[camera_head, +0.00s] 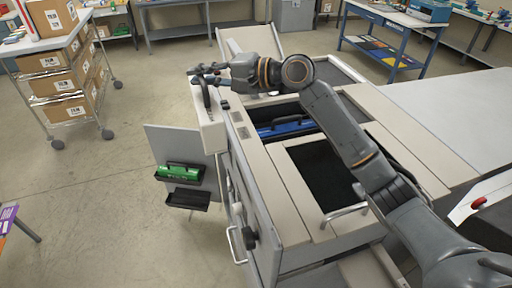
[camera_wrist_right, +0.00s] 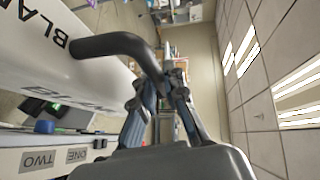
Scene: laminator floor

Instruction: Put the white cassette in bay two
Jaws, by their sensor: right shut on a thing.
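The white cassette (camera_head: 210,132) stands upright at the machine's left edge in the head view, with a black handle on top. In the right wrist view the white cassette (camera_wrist_right: 88,75) fills the left side, with black lettering partly cut off. My right gripper (camera_head: 203,74) is shut on its black handle (camera_wrist_right: 115,44); the fingers (camera_wrist_right: 162,88) show in the wrist view. Labels "TWO" (camera_wrist_right: 38,159) and "ONE" (camera_wrist_right: 77,155) sit on a pale panel below the cassette. I cannot tell whether the cassette touches the machine. My left gripper is not in view.
A blue cassette (camera_head: 286,127) lies in a dark opening of the machine (camera_head: 290,205). A black recess (camera_head: 322,172) is nearer. A green cassette (camera_head: 179,171) sits on a holder on the grey side panel (camera_head: 168,140). A box cart (camera_head: 65,105) stands left; floor between is clear.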

